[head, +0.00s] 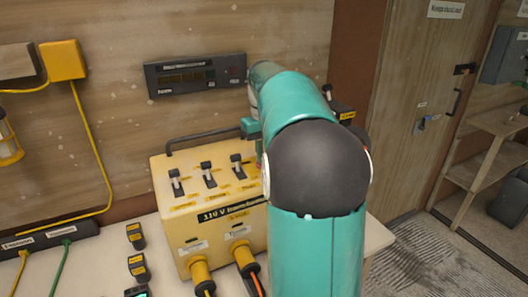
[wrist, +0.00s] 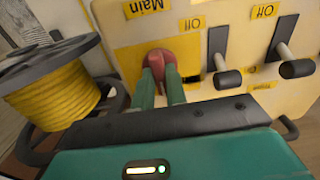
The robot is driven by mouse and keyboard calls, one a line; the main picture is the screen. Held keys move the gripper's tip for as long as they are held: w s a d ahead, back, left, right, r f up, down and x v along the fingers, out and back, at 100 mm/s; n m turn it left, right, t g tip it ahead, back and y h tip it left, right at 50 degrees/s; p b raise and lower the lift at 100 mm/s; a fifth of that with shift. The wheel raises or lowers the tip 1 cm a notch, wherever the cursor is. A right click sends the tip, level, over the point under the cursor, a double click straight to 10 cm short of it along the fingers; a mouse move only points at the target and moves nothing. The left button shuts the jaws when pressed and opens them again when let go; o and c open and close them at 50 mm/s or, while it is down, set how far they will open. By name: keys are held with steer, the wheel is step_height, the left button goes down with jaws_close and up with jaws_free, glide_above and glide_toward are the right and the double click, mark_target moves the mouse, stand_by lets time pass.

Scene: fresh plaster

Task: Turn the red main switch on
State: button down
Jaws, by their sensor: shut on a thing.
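The red main switch (wrist: 160,58) shows in the wrist view as a red knob on the yellow transformer box (wrist: 205,15), below a "Main" label. My gripper (wrist: 161,76) has its two green fingers shut on the red switch. The fingers cover part of it, so I cannot tell its exact position.
Black toggle switches with pale stems (wrist: 228,75) sit right beside my fingers. A reel of yellow cable (wrist: 55,95) is close on the left in the wrist view. Plugs (head: 200,272) stick out of the box's front. A dark panel (head: 195,75) hangs on the wall behind.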

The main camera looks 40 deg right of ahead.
steer(key=m, duration=0.4)
steer(key=shift+m, duration=0.3)
steer(key=m, duration=0.4)
steer(key=shift+m, duration=0.3)
steer(key=c, duration=1.4)
jaws_free()
steer(key=shift+c, duration=0.2)
step_height(320, 180, up, 14)
steer(key=shift+f, duration=0.1)
